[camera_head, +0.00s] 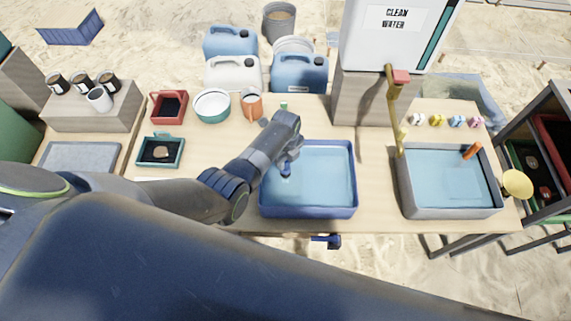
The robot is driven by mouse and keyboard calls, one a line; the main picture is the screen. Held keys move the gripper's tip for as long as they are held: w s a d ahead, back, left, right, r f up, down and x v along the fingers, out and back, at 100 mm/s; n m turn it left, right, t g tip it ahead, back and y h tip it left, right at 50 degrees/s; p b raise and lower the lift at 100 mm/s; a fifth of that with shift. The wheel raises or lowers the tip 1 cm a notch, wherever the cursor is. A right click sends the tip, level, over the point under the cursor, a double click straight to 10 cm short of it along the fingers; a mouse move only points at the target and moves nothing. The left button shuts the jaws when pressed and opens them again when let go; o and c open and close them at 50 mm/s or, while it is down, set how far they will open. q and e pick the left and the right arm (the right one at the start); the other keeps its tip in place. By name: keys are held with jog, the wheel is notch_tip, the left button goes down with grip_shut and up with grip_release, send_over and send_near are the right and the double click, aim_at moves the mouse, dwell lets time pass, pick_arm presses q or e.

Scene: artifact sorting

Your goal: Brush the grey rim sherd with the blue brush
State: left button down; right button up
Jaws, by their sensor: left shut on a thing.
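My left gripper (287,158) is over the left part of the blue water basin (354,180). It is shut on a small blue thing that looks like the blue brush (286,171), pointing down towards the water. My wrist hides part of it, and I cannot tell whether it touches the water. A small greyish-brown piece (161,152) lies in the dark green tray (143,160) on the left of the table. I cannot tell whether it is the grey rim sherd. My right gripper is not in view.
A red tray (158,116), a white-and-teal bowl (212,105) and an orange mug (252,104) stand behind my left arm. A grey water basin (405,185) is at right under a tap (394,95). Several jugs stand behind the table.

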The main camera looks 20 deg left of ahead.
pick_arm(q)
jog(key=shift+s+d+r+p, duration=0.15)
jog(key=shift+s+d+p, duration=0.1)
jog(key=shift+s+p, duration=0.7)
jog(key=shift+w+f, duration=0.2)
jog(key=shift+w+a+b, duration=0.25)
jog(key=shift+w+b, duration=0.5)
jog(key=shift+b, duration=0.05)
jog(key=shift+s+d+r+p, duration=0.15)
jog(key=shift+s+p, duration=0.1)
jog(key=shift+p, duration=0.15)
jog(key=shift+s, duration=0.3)
jog(key=shift+w+a+b, duration=0.2)
jog(key=shift+w+b, duration=0.15)
jog(key=shift+w, duration=0.25)
jog(key=shift+s+d+p, duration=0.1)
jog(key=shift+s+p, duration=0.15)
jog(key=shift+p, duration=0.05)
jog(key=shift+s+d+p, duration=0.15)
jog(key=shift+s+p, duration=0.2)
jog(key=shift+s, duration=0.2)
jog(key=shift+s+d+p, duration=0.15)
jog(key=shift+s+p, duration=0.2)
jog(key=shift+s, duration=0.15)
